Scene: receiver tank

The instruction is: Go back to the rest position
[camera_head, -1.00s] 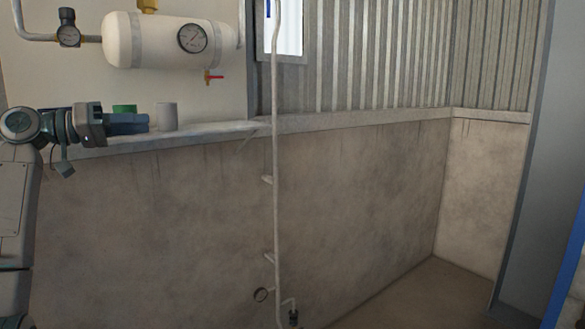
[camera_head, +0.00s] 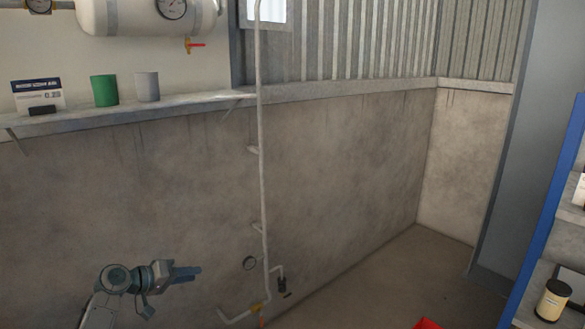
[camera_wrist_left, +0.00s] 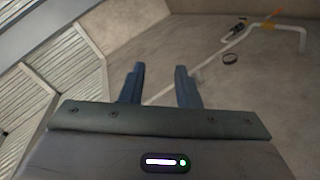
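My left gripper (camera_head: 188,273) is low in the head view, in front of the concrete wall and well below the shelf. In the left wrist view the two fingers of my left gripper (camera_wrist_left: 160,84) stand apart with nothing between them. The white receiver tank (camera_head: 140,14) with its dial gauge (camera_head: 172,6) and red-handled valve (camera_head: 194,45) is at the upper left, cut off by the top edge. My right gripper does not show.
The shelf (camera_head: 190,106) holds a green cup (camera_head: 104,90), a grey cup (camera_head: 147,86) and a small sign box (camera_head: 37,96). A thin vertical pipe (camera_head: 262,190) runs down the wall. A blue-edged rack (camera_head: 545,225) with a jar (camera_head: 552,300) stands at right. Floor (camera_head: 400,270) between is mostly clear.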

